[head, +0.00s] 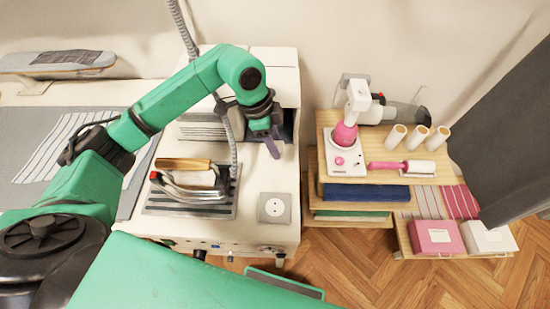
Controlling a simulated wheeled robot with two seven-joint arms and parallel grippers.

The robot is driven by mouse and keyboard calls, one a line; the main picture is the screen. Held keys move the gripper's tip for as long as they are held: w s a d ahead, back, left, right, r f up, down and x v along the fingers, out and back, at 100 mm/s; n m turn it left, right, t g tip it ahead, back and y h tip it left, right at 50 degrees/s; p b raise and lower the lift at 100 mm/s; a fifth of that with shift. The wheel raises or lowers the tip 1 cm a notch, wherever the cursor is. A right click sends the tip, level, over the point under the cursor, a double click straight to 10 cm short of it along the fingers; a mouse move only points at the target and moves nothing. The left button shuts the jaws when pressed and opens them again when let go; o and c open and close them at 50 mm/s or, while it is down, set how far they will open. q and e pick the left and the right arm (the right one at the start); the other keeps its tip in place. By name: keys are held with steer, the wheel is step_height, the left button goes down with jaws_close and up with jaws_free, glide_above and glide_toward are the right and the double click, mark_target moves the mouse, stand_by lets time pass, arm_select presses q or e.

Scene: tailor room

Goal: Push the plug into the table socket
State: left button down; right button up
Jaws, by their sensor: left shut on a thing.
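The table socket (274,208) is a grey square plate with a round white face, on the front right of the white ironing-station top (267,182). My left gripper (270,146) is beyond the socket, above the back right of that top, pointing down, in front of a dark recess (287,122). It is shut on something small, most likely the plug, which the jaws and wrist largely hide. The gripper is well apart from the socket. My right gripper is not in view.
An iron (190,182) with a wooden handle rests on a striped pad left of the socket; its grey hose (233,150) rises close beside my left wrist. A wooden shelf (385,178) with a pink-and-white device and spools stands to the right. The top around the socket is clear.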

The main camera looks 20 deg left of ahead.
arm_select(q)
step_height(320, 180, up, 12)
steer(key=b, duration=0.1)
steer(key=shift+f, duration=0.2)
steer(key=shift+f, duration=0.1)
